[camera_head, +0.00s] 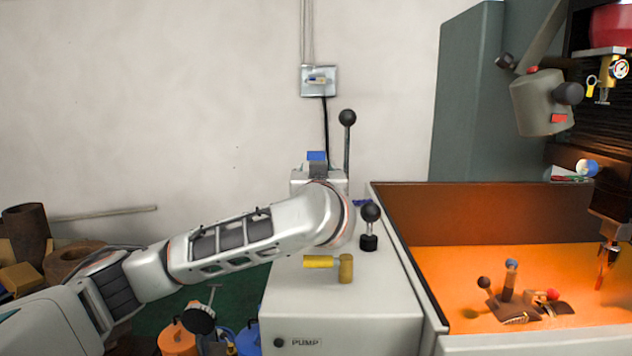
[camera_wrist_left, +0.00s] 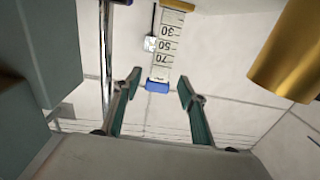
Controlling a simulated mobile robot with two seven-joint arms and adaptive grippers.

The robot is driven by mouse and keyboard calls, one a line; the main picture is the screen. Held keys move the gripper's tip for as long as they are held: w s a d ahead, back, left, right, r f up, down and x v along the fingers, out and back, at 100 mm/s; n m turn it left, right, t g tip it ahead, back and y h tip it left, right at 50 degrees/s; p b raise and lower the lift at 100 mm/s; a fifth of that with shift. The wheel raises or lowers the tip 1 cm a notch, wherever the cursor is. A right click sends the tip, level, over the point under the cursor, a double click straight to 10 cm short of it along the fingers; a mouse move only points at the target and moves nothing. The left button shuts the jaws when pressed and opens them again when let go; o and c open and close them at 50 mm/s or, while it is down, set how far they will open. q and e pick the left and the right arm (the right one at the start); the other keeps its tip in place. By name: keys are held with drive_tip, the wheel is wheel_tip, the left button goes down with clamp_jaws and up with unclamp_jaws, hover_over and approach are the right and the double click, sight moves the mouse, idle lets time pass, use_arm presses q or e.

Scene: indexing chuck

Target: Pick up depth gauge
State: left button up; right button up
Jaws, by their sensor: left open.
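In the left wrist view, a pale graduated scale marked 30, 50 and 70, which looks like the depth gauge (camera_wrist_left: 163,55), has a blue end and a gold-coloured piece at its top edge. My left gripper (camera_wrist_left: 160,84) is open, with its two green fingers on either side of the blue end in the picture. I cannot tell how far away the gauge is, and no contact shows. In the head view my left arm reaches in over the pump cabinet, and its fingers cannot be made out there. My right gripper is not in view.
The pump cabinet (camera_head: 340,318) carries a yellow-handled valve (camera_head: 346,268) and black-knobbed levers (camera_head: 370,213). An orange-lit machine tray (camera_head: 470,262) lies right, holding a small fixture (camera_head: 508,282). A large gold cylinder (camera_wrist_left: 290,50) is close at the wrist view's right.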

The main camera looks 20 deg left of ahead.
use_arm(q)
drive_tip(key=x, duration=0.5)
drive_tip(key=shift+s+p, duration=0.1)
drive_tip(key=shift+p, duration=0.25)
drive_tip(key=shift+c, duration=0.4)
clamp_jaws()
drive_tip(key=shift+r, duration=0.1)
